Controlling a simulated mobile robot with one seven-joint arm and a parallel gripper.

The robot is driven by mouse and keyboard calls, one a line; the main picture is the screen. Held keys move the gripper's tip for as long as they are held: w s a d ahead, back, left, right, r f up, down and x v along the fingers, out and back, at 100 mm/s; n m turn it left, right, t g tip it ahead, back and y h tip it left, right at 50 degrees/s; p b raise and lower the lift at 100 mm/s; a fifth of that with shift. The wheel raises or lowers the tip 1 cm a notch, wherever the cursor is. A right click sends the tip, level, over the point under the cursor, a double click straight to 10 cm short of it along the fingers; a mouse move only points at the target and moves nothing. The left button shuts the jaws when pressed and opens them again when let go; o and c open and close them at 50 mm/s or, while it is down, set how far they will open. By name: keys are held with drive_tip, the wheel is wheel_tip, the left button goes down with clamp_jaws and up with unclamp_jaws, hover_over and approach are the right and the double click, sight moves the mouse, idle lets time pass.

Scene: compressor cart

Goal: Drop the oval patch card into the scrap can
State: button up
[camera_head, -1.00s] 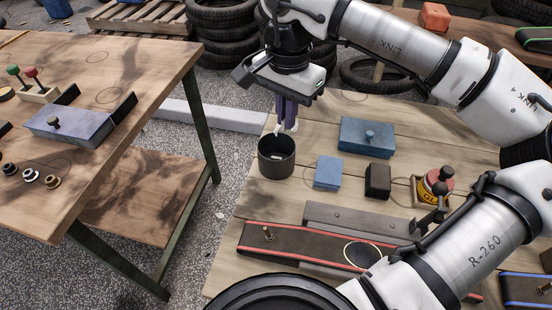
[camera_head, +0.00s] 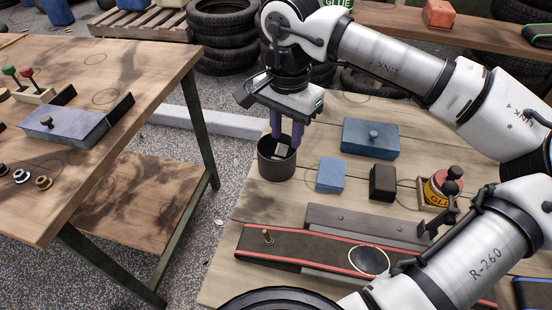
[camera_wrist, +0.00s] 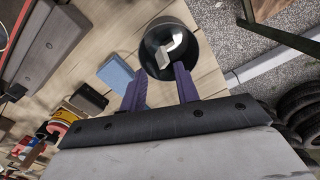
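The scrap can (camera_head: 276,168) is a dark, open cylinder near the left edge of the right-hand bench. My gripper (camera_head: 287,141) points down at its mouth, with its purple fingers apart. In the wrist view my gripper (camera_wrist: 160,72) shows nothing between the fingers, and the can (camera_wrist: 193,46) lies just beyond the tips. Pale pieces (camera_wrist: 166,60) lie inside the can, one curved and one flatter. I cannot tell for certain which is the oval patch card. A dark oval with a pale rim (camera_head: 369,261) lies on the red-edged belt.
A light blue block (camera_head: 330,174), a blue lidded box (camera_head: 370,139), a black block (camera_head: 383,183) and a glue pot (camera_head: 443,187) stand right of the can. A long grey bar (camera_head: 365,227) lies in front. Another bench (camera_head: 150,90) is at left.

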wheel_tip(320, 180, up, 14)
drive_tip(key=shift+p, duration=0.3)
drive_tip(key=shift+f, duration=0.1)
idle(0.6)
